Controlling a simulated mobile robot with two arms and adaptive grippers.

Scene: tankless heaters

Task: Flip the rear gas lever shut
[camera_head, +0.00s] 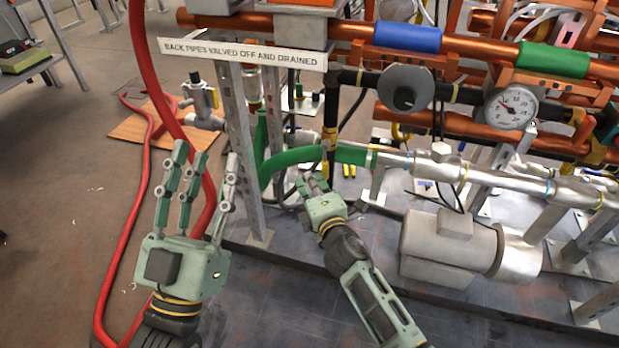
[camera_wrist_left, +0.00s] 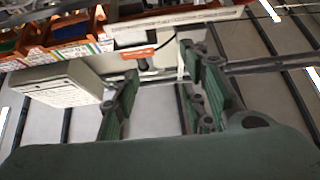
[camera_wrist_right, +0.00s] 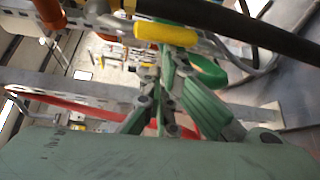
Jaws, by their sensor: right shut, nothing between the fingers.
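A yellow lever (camera_wrist_right: 165,33) shows close up at the top of the right wrist view, lying crosswise just beyond my right fingers. In the head view a small yellow piece (camera_head: 329,138) on the dark vertical pipe looks like the same lever. My right gripper (camera_head: 314,182) is shut and empty, just below that piece; the right wrist view shows its fingers (camera_wrist_right: 165,95) together. I cannot tell whether they touch the lever. My left gripper (camera_head: 205,158) is open and empty, raised at the left; its fingers stand apart in the left wrist view (camera_wrist_left: 160,85).
A green hose (camera_head: 290,158) curves behind my right gripper to a steel pipe (camera_head: 410,160). A grey motor (camera_head: 450,250) stands to the right. A metal post (camera_head: 242,150) and a red hose (camera_head: 152,70) stand near my left gripper. A sign (camera_head: 245,52) hangs above.

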